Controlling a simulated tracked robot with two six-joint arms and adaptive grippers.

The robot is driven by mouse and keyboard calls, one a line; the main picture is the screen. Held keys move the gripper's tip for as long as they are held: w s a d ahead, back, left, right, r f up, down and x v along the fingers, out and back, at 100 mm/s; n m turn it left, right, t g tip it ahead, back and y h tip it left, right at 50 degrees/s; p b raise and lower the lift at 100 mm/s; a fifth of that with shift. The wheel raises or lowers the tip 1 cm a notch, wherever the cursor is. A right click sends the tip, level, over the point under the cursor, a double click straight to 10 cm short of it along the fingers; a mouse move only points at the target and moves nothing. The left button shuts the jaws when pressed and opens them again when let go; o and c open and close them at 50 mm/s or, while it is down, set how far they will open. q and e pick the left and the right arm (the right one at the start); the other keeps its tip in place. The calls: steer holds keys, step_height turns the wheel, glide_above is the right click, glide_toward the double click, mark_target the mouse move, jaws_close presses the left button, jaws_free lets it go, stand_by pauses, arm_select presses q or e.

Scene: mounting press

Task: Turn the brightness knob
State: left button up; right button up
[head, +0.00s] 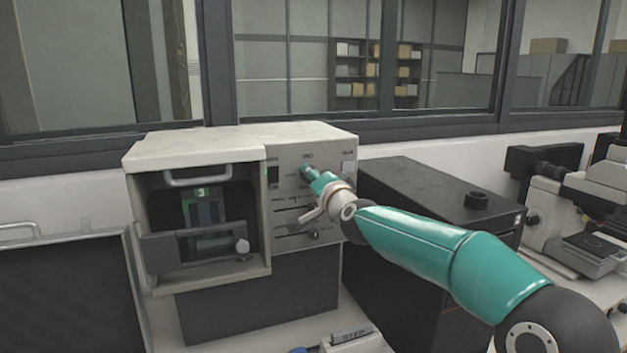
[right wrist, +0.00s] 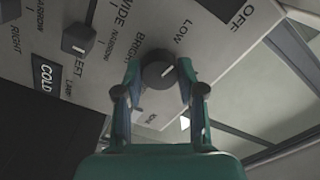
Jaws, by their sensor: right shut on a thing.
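The brightness knob (right wrist: 158,73) is a dark round knob with a light pointer line, on the pale control panel between the words BRIGHT and LOW. My right gripper (right wrist: 158,68) has one finger on each side of the knob and is shut on it. In the head view my right gripper (head: 307,174) reaches the upper part of the panel (head: 331,160) on the pale machine, and it largely hides the knob there. My left gripper is in neither view.
Another dark knob (right wrist: 78,39) sits on the panel by the NARROW and LEFT lettering. Slider slots lie below my gripper. A black box (head: 430,190) stands right of the machine, close under my right arm.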

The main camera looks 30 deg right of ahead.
steer(key=shift+f+m, duration=0.15)
steer(key=shift+m, duration=0.15)
steer(key=shift+w+a+f+m+b, duration=0.1)
steer(key=shift+m+b, duration=0.95)
steer(key=shift+m, duration=2.65)
steer(key=shift+w+f+m+b, duration=0.1)
steer(key=shift+m+b, duration=0.95)
steer(key=shift+m, duration=2.65)
steer(key=o, duration=1.1)
steer(key=shift+s, duration=0.1)
steer(key=shift+o, duration=0.2)
steer(key=shift+r, duration=0.25)
